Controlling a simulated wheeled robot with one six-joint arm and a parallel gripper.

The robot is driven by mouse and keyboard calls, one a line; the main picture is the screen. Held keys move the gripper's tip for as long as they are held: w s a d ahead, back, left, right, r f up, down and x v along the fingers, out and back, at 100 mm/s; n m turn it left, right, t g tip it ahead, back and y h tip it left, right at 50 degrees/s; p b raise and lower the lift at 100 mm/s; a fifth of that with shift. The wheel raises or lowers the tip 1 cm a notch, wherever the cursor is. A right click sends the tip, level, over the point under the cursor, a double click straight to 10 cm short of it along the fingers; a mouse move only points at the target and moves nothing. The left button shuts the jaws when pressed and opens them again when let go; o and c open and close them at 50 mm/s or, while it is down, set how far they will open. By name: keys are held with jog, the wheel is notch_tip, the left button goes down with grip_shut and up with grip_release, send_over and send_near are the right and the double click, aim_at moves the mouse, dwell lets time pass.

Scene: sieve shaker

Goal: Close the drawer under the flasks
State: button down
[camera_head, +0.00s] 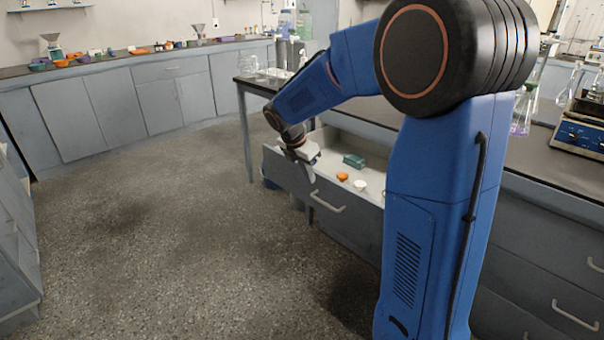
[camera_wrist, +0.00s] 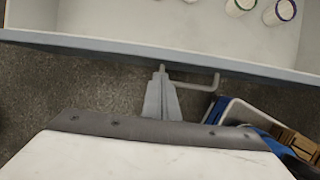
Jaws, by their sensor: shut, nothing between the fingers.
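The drawer (camera_head: 288,168) stands pulled out from the bench, open at the top, with a light interior. Its front bears a bar handle (camera_head: 327,203). In the wrist view the drawer's front edge (camera_wrist: 90,46) crosses the upper part, with the handle (camera_wrist: 205,88) just below it. My gripper (camera_head: 309,176) is by the left part of the drawer front in the head view. In the wrist view my gripper (camera_wrist: 162,72) is shut and empty, its tips close to the drawer front beside the handle. I cannot tell whether they touch. Flasks (camera_head: 521,112) stand on the bench, partly behind my arm.
The drawer holds a green box (camera_head: 354,160), an orange item (camera_head: 342,176) and a white item (camera_head: 360,185). Glassware (camera_head: 262,72) stands on the bench's left end. A balance (camera_head: 582,134) stands at right. The floor (camera_head: 170,230) before the drawer is clear.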

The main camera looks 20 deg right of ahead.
jog(key=shift+w+d, duration=0.25)
jog(key=shift+d, duration=0.5)
jog(key=shift+d, duration=0.1)
jog(key=w+d, duration=0.4)
jog(key=d, duration=0.7)
jog(key=w+d, duration=0.4)
jog(key=d, duration=0.6)
jog(key=w+d, duration=0.4)
jog(key=d, duration=0.7)
jog(key=shift+d, duration=0.3)
jog(key=shift+d+r, duration=0.1)
jog(key=shift+r, duration=0.1)
